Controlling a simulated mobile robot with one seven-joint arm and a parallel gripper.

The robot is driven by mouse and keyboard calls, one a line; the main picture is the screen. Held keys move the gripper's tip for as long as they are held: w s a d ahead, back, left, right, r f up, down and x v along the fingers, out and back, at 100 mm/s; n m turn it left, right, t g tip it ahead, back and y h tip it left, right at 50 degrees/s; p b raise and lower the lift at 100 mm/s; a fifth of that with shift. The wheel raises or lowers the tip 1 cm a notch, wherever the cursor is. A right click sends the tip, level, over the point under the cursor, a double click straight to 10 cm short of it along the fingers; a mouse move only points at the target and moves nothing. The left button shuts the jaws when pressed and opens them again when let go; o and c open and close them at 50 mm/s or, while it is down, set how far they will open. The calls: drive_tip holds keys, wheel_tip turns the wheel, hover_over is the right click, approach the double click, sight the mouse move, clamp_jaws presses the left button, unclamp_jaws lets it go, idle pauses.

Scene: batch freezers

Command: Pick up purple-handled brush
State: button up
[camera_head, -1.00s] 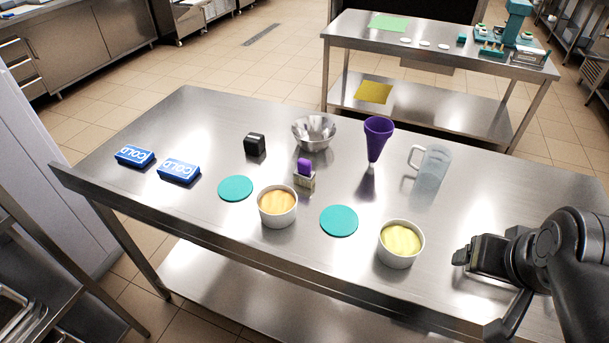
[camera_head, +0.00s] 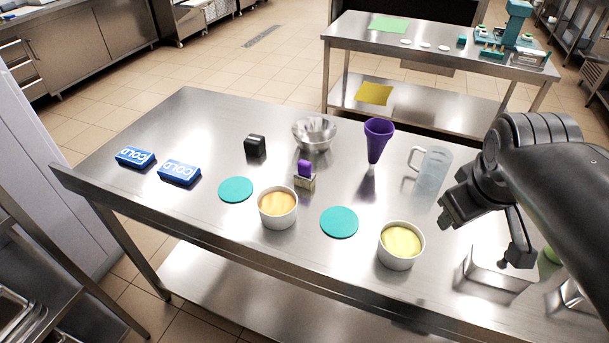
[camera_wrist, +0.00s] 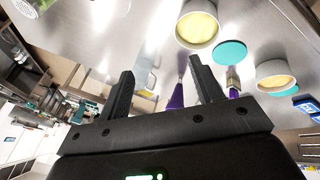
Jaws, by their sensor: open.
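The purple-handled brush (camera_head: 304,178) stands upright near the middle of the steel table, with its purple handle on top and a pale block-like part below. It also shows in the wrist view (camera_wrist: 233,80), right of the fingers and apart from them. My gripper (camera_head: 485,232) is above the table's right side, well to the right of the brush. In the wrist view its two black fingers (camera_wrist: 161,74) are spread, with nothing held between them.
A purple funnel-shaped thing (camera_head: 377,138) and a clear jug (camera_head: 432,168) stand between brush and gripper. Close to the brush are a metal bowl (camera_head: 314,133), black block (camera_head: 255,145), orange-filled tub (camera_head: 278,208) and teal disc (camera_head: 339,222). A yellow-filled tub (camera_head: 400,246) stands nearer the front.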

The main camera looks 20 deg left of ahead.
drive_tip(key=w+a+n, duration=0.7)
drive_tip(key=a+n, duration=0.1)
drive_tip(key=n, duration=1.9)
approach(304, 162)
drive_tip(key=x, duration=1.1)
drive_tip(key=shift+s+f, duration=0.1)
drive_tip(key=shift+c, duration=0.6)
drive_tip(key=c, duration=1)
drive_tip(key=shift+o, duration=0.2)
